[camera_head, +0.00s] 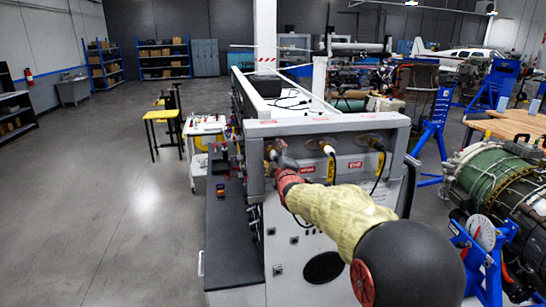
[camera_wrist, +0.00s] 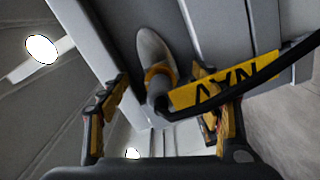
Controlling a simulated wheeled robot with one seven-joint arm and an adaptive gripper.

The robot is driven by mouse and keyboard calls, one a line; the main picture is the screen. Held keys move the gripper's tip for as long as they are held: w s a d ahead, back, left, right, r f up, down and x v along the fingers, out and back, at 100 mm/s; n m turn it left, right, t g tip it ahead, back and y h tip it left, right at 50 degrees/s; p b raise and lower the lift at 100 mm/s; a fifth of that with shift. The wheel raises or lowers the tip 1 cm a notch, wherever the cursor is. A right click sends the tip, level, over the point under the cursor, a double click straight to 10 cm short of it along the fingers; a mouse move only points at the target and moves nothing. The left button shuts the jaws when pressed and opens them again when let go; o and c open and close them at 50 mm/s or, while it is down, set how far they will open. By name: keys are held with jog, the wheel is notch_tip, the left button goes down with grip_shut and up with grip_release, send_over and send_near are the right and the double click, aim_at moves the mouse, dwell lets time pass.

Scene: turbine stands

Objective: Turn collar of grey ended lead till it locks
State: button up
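The grey-ended lead (camera_wrist: 152,52) is in the wrist view, with a pale grey tapered end, an orange-yellow collar band (camera_wrist: 160,74) and a black cable curving right. A yellow tag (camera_wrist: 225,82) with black letters hangs by the cable. My gripper (camera_wrist: 160,78) has one finger on each side of the lead, spread apart with gaps visible. The tag and cable partly cover the right finger, so contact there is unclear. In the head view my gripper (camera_head: 279,161) is at the left end of the cabinet's upper front panel, where the lead is mostly hidden.
The grey cabinet (camera_head: 330,245) carries a middle lead (camera_head: 328,151) and a black-ended right lead (camera_head: 376,145), both with yellow tags. A dark side shelf (camera_head: 230,235) juts out left. A green engine (camera_head: 490,185) on a blue stand is at right.

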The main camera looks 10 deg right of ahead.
aim_at(277, 159)
jog(key=shift+s+b, duration=1.15)
jog(key=shift+s, duration=0.85)
